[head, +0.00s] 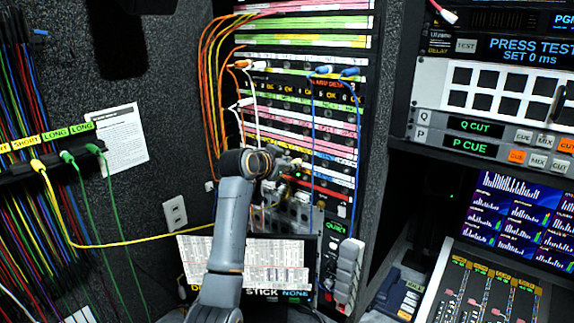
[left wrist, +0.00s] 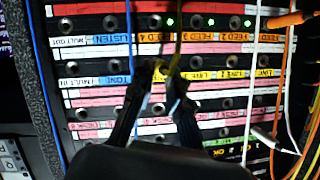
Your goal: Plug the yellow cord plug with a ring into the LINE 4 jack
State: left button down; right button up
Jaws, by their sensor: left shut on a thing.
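My left gripper (head: 286,168) is in front of the jack panel (head: 318,118) in the head view. In the left wrist view the gripper (left wrist: 163,84) is shut on the yellow cord plug (left wrist: 160,70), between its fingertips. The ring on the plug is too small to make out. Whether the plug's tip touches a jack is hidden. Yellow LINE labels (left wrist: 233,73) run along a row close to the fingertips; I cannot tell which one is LINE 4. The yellow cord (head: 130,243) runs from the SHORT holder to behind my left arm. My right gripper is not in view.
Orange cords (head: 205,75) and white cords (head: 254,105) hang at the panel's left side. Blue cords (head: 313,130) hang at its right. Green cords (head: 120,225) hang from the cord holder (head: 52,148). A control desk (head: 490,290) stands at the right.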

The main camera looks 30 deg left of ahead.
pick_arm(q)
jog(key=shift+w+r, duration=0.1)
jog(key=shift+w, duration=1)
jog(key=c, duration=1.2)
grip_release()
jog(key=shift+w+d, duration=0.1)
jog(key=v, duration=1.2)
